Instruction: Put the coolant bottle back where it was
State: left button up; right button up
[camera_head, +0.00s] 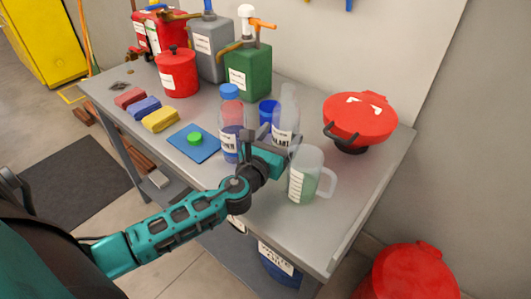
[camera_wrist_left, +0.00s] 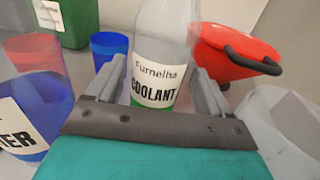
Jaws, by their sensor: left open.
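The coolant bottle (camera_head: 287,112) is clear, with a white label and a little green liquid at its base. It stands upright on the grey workbench (camera_head: 354,202). My left gripper (camera_head: 276,139) is open at the bottle's near side. In the left wrist view the bottle (camera_wrist_left: 160,75) shows between the two spread fingers, its label facing me and its top out of frame. I cannot tell whether a finger touches it. A green cap (camera_head: 194,138) lies on a blue mat (camera_head: 205,151). My right gripper is not in view.
A blue-capped water bottle (camera_head: 229,112) stands left of the gripper, and a blue cup (camera_head: 267,109) behind. A clear jug (camera_head: 305,178) stands close on the right. A red funnel (camera_head: 360,122) is farther right. Pump canisters (camera_head: 249,72) line the back. The right front bench is clear.

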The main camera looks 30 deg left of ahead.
pick_arm(q)
jog(key=s, duration=1)
jog(key=shift+s+d+b, duration=0.3)
jog(key=shift+s+b, duration=0.05)
jog(key=shift+b, duration=0.05)
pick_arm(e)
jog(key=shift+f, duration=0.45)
pick_arm(q)
jog(key=shift+s, duration=0.1)
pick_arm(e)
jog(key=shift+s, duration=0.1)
